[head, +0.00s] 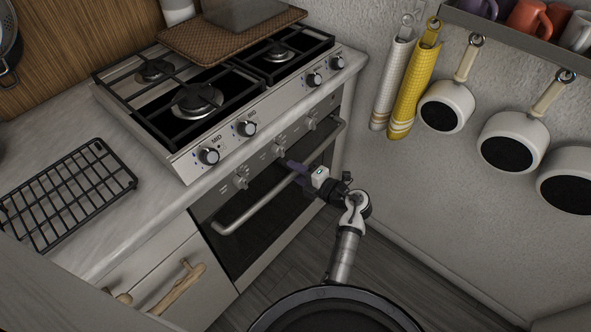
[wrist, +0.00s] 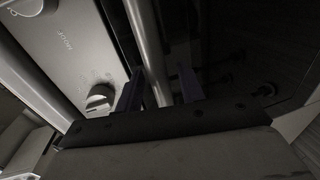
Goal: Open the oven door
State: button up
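The oven door (head: 262,222) is a dark glass front below the stove's knobs, and it looks closed. Its long silver handle (head: 245,213) runs along the top of the door. My gripper (head: 297,167) is at the handle, right of its middle in the head view. In the wrist view the handle bar (wrist: 148,45) passes between the two dark fingers of my gripper (wrist: 158,90). A gap shows on each side of the bar, so the fingers look open around it. The head view does not show the fingertips clearly.
The stove top (head: 195,100) with burners and a wicker board (head: 215,40) is above the oven. A black rack (head: 68,195) lies on the left counter (head: 150,215). Drawers with a driftwood handle (head: 178,288) are at lower left. A wall with hanging pans (head: 513,140) bounds the right. The wooden floor (head: 310,245) is clear.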

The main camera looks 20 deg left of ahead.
jog(key=shift+w+a, duration=0.15)
jog(key=shift+a, duration=0.2)
grip_shut()
jog(key=shift+f, duration=0.1)
